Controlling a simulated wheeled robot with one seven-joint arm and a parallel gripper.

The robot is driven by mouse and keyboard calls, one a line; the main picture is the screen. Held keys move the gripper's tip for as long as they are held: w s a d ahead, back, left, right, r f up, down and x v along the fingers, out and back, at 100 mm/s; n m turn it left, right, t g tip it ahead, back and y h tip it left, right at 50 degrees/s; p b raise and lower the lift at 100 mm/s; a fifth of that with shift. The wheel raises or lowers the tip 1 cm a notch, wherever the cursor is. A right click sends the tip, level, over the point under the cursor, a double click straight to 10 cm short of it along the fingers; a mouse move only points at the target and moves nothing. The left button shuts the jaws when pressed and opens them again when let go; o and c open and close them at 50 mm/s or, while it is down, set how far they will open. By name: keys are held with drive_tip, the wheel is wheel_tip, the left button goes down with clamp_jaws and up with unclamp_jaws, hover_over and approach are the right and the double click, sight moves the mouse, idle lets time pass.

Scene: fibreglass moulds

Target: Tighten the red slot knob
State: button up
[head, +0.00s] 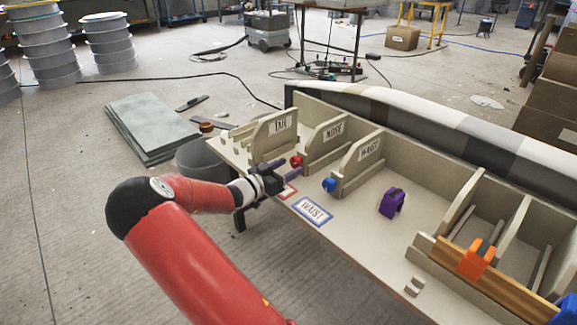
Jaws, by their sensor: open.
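The red knob (296,161) sits at the front of a slot between the left upright board and the board labelled NOSE (333,131). My gripper (284,172) is open, just left of and in front of the red knob at the bench's front edge. I cannot tell whether a finger touches the knob. My wrist and gripper body hide part of the bench edge and most of a red-bordered card (288,192).
A blue knob (329,185) sits at the WAIST board (361,155), right of the red one. A blue-bordered WAIST card (313,211), a purple clamp (392,202) and an orange clamp (474,261) lie further right. The bench between the purple and orange clamps is mostly clear.

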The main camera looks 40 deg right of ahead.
drive_tip(key=shift+w+d, duration=0.1)
drive_tip(key=shift+d, duration=0.85)
drive_tip(key=c, duration=1)
drive_tip(key=shift+b, duration=0.3)
drive_tip(key=m+b, duration=0.2)
drive_tip(key=shift+f+m, duration=0.2)
drive_tip(key=shift+m, duration=0.2)
drive_tip(key=shift+r+m+b, duration=0.1)
drive_tip(key=shift+m+b, duration=1.35)
drive_tip(key=shift+m, duration=0.05)
drive_tip(key=shift+r, duration=0.1)
